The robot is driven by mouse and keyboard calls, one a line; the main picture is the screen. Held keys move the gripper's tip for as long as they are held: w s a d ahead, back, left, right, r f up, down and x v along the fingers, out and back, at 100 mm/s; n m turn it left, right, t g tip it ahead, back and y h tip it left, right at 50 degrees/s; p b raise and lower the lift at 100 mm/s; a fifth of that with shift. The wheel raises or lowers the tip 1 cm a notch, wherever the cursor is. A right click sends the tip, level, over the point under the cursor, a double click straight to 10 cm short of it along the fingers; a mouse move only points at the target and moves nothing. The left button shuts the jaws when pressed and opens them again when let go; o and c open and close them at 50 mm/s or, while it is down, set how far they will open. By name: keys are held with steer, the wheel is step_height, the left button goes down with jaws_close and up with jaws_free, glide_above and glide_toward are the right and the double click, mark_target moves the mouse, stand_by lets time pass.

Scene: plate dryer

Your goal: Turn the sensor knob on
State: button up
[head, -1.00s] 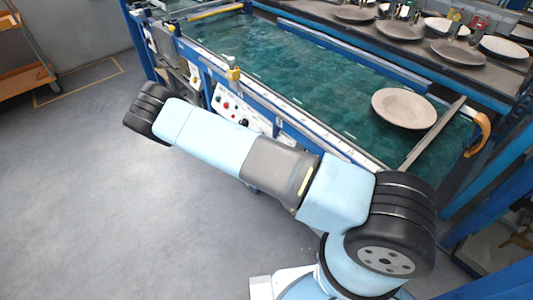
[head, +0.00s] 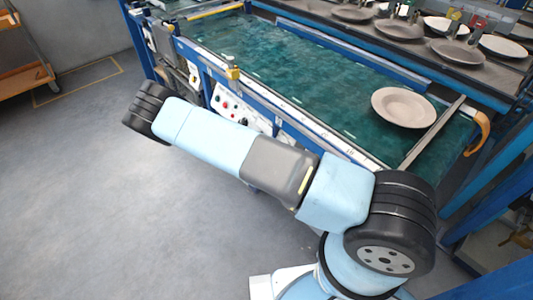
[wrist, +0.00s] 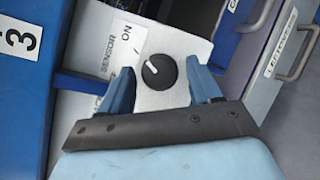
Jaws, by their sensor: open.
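The sensor knob (wrist: 159,72) is a round black dial with a white pointer line, on a light grey panel (wrist: 185,42) in the wrist view. The words SENSOR and ON are printed to its left and upper left. The pointer line is tilted toward the upper left. My gripper (wrist: 161,88) is open, with one blue finger on each side of the knob. No finger clearly touches it. How far the fingertips are from the panel is hard to tell. In the head view the gripper and the knob are hidden.
A blue-framed conveyor with a green belt (head: 290,55) runs behind my arm, carrying a plate (head: 403,107). A control box (head: 235,107) with coloured buttons hangs on its near side. Drawer handles (wrist: 300,50) lie right of the knob panel. Open grey floor (head: 100,200) is at left.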

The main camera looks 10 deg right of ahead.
steer(key=v, duration=1.3)
steer(key=shift+a, duration=0.35)
steer(key=shift+r, duration=0.1)
steer(key=s+d+r+m+g+y, duration=0.15)
steer(key=d+r+y, duration=0.3)
steer(key=r, duration=0.75)
steer(key=d+r+m+g+y, duration=0.1)
steer(key=d+r+m+y, duration=0.3)
steer(key=r, duration=0.9)
steer(key=s+d+r+m+g+y, duration=0.1)
steer(key=d+r+y, duration=0.35)
steer(key=r, duration=0.75)
steer(key=s+d+r+m+t+y, duration=0.1)
steer(key=s+d+r+t, duration=0.2)
steer(key=s+d+r, duration=0.7)
steer(key=s+d+r+m+t, duration=0.1)
steer(key=s+r+t, duration=0.1)
steer(key=s, duration=0.5)
steer(key=s+d+r+t+y, duration=0.1)
steer(key=s+r, duration=0.3)
steer(key=s, duration=0.4)
steer(key=shift+d+r+m+t, duration=0.35)
steer(key=shift+d+t, duration=0.25)
steer(key=shift+t, duration=0.05)
steer(key=shift+c, duration=0.4)
